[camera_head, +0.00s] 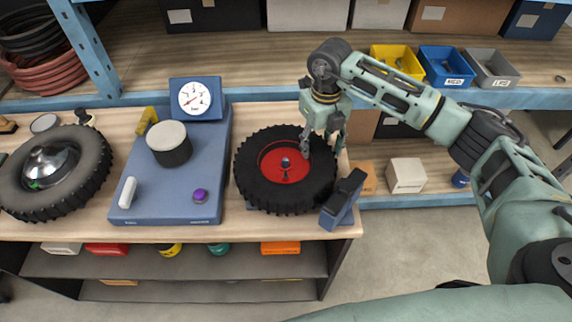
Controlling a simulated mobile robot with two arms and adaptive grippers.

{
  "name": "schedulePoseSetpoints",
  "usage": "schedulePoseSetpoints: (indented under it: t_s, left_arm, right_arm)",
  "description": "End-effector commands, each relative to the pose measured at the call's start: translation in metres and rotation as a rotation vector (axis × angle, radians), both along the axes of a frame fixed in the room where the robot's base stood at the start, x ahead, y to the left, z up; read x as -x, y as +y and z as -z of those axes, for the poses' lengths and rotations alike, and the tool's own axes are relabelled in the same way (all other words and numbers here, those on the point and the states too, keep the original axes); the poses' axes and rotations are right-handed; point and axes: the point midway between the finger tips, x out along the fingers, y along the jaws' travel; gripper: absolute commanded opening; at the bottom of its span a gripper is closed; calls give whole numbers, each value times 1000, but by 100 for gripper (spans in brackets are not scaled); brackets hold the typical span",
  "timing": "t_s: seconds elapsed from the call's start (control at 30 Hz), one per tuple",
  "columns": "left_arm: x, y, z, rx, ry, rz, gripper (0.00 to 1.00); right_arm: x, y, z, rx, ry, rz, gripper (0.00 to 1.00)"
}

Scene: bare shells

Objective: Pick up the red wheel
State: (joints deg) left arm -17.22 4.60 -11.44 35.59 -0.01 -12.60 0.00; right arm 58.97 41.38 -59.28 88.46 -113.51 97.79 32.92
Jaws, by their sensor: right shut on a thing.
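The red wheel (278,163) has a black treaded tire around a red hub and lies at the right end of the wooden workbench. My right gripper (323,146) comes down over the wheel's upper right side, with its fingers at the tire there. It is shut on the wheel's edge. The fingertips are partly hidden against the tire. My left gripper is not in the camera_head view.
A wheel with a silver hub (45,168) lies at the left. A blue device with a gauge (194,98) and a knob stands between the wheels. A dark block (343,199) stands at the bench's right corner. Shelves with bins (398,62) run behind.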

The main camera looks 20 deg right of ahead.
Motion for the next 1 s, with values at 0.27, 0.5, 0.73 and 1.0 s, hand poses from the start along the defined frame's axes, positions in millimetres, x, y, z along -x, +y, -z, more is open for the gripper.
schedulePoseSetpoints:
  t_s: [0.27,0.5,0.73,1.0]
  left_arm:
    - [0,-1,0,1,0,-1,30]
    - [0,-1,0,1,1,-1,30]
    - [0,-1,4,1,1,-1,30]
    - [-1,-1,24,1,0,0,30]
  right_arm:
    - [2,5,2,-9,5,-6,17]
    - [2,6,1,-13,3,-8,3]
    - [1,6,-3,-13,1,-8,3]
    - [-1,6,-49,-13,-7,-8,3]
